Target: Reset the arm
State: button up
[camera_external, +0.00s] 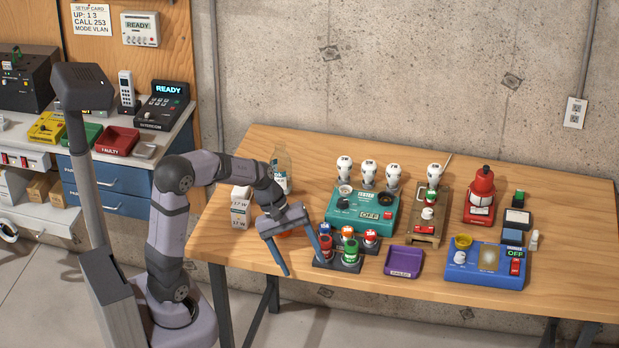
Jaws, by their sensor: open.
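My gripper (296,246) is open, its two blue fingers spread apart and pointing down over the left front part of the wooden table. No object shows between the fingers. One finger is close to the left side of a dark rack (338,262) that holds several red, blue, white and green pieces; I cannot tell whether they touch. The arm is bent, reaching right from its base at the table's left end.
A white carton (240,207) and a clear bottle (281,170) stand close behind the arm.

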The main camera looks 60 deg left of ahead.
jog(key=s+a+f+m+g+y+p, duration=0.1)
jog(key=s+f+m+y, duration=0.3)
jog(key=s+m, duration=0.8)
jog(key=s+g+y+p, duration=0.1)
jog(key=s, duration=0.1)
jog(key=shift+s+p, duration=0.3)
